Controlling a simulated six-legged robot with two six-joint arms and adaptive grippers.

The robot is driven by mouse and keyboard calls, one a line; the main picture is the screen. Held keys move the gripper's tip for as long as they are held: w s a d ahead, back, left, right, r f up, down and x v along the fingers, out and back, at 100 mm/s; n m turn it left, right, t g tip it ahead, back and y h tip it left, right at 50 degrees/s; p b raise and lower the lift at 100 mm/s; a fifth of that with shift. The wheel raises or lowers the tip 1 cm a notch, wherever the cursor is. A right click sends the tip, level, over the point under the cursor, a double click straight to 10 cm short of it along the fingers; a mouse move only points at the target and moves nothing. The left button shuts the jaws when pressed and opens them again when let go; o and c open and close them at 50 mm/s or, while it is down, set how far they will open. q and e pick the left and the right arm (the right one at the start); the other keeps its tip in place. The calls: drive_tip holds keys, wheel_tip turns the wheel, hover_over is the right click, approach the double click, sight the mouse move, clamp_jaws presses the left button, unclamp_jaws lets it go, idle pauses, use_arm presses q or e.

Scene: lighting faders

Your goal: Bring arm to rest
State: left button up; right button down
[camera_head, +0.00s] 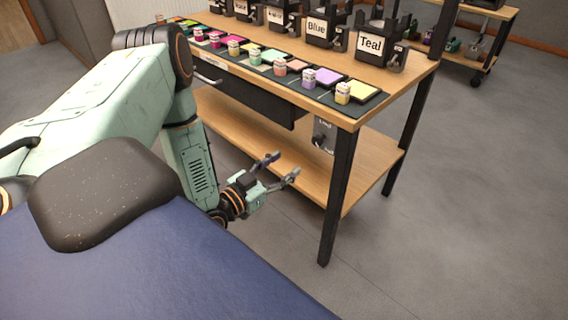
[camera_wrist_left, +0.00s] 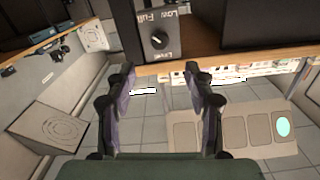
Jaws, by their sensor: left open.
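My left arm comes in from the left in the head view and bends down beside the wooden workbench (camera_head: 225,104). My left gripper (camera_head: 281,164) is open and empty, low beside the bench, in front of its lower shelf (camera_head: 365,172). In the left wrist view its two dark fingers (camera_wrist_left: 160,90) stand apart with nothing between them. A box with a black knob marked "Low", "Full" and "Level" (camera_wrist_left: 160,40) shows beyond the fingers. My right gripper is not in either view.
The bench top holds a row of small labelled jars and coloured pads on a dark mat (camera_head: 372,105). Black holders labelled "Teal" (camera_head: 370,44) and "Blue" (camera_head: 317,28) stand behind. A bench leg (camera_head: 337,195) is right of the gripper. Grey floor (camera_head: 470,200) is clear at right.

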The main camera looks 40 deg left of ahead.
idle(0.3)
use_arm(q)
drive_tip(key=s+d+f+n+g+p, duration=0.1)
drive_tip(key=s+d+f+n+g, duration=0.4)
drive_tip(key=s+f+g, duration=0.55)
drive_tip(key=s+d+r+m+g+p, duration=0.1)
drive_tip(key=s+d+g+p, duration=0.1)
drive_tip(key=s, duration=0.6)
drive_tip(key=s+d+r+m+g+y+p, duration=0.1)
drive_tip(key=s+d+g+p, duration=0.2)
drive_tip(key=s+d+g, duration=0.2)
drive_tip(key=s+d, duration=0.2)
drive_tip(key=s, duration=0.2)
drive_tip(key=shift+s+r, duration=0.15)
drive_tip(key=shift+r, duration=0.1)
drive_tip(key=shift+f+g, duration=0.1)
drive_tip(key=shift+g, duration=0.15)
drive_tip(key=c, duration=0.3)
